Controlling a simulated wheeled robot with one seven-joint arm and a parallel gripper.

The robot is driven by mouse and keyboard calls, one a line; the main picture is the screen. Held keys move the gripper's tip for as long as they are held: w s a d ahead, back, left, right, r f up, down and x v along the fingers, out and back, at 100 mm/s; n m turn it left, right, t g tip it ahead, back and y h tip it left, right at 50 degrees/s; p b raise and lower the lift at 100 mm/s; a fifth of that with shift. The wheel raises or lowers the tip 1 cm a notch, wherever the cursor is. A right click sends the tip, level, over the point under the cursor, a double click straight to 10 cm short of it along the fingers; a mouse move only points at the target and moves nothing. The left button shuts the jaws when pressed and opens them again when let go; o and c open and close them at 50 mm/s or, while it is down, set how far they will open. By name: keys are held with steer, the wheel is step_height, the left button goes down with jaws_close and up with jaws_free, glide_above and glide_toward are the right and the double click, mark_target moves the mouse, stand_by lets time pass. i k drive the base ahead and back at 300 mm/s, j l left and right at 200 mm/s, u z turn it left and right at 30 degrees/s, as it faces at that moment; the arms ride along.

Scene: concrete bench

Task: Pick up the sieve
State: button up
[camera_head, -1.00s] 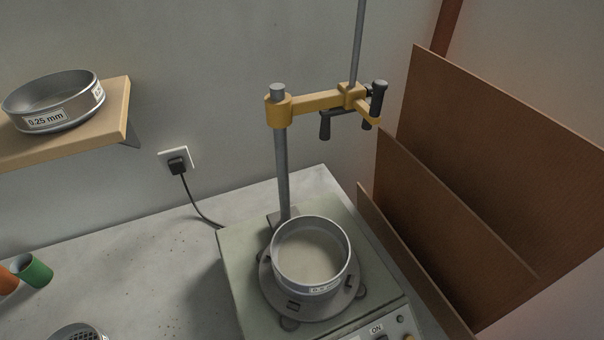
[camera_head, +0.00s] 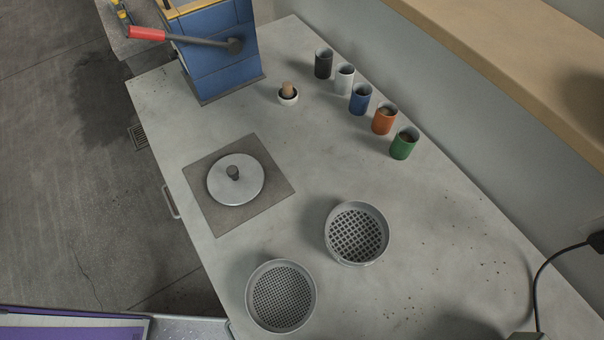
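Two round metal sieves lie on the concrete bench (camera_head: 420,230). One sieve (camera_head: 357,233) has a coarse mesh and sits right of the bench's middle. The other sieve (camera_head: 281,296) has a finer mesh and sits nearer the front edge, at the bottom of the view. They stand apart from each other, and no size label can be read on either. The frames do not show which one the task means. My gripper is not in view.
A metal lid with a knob (camera_head: 235,180) lies on a grey square mat (camera_head: 270,205). Several coloured cups (camera_head: 361,98) stand along the back. A black cable (camera_head: 537,290) runs at right.

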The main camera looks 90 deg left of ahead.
mark_target(357, 233)
steer(key=u, duration=1.3)
steer(key=z, duration=1.35)
steer(key=u, duration=1.35)
steer(key=j+z, duration=0.1)
steer(key=j, duration=0.4)
steer(key=k+j, duration=0.15)
steer(key=j, duration=0.35)
steer(key=k+j+z, duration=0.15)
steer(key=j, duration=0.35)
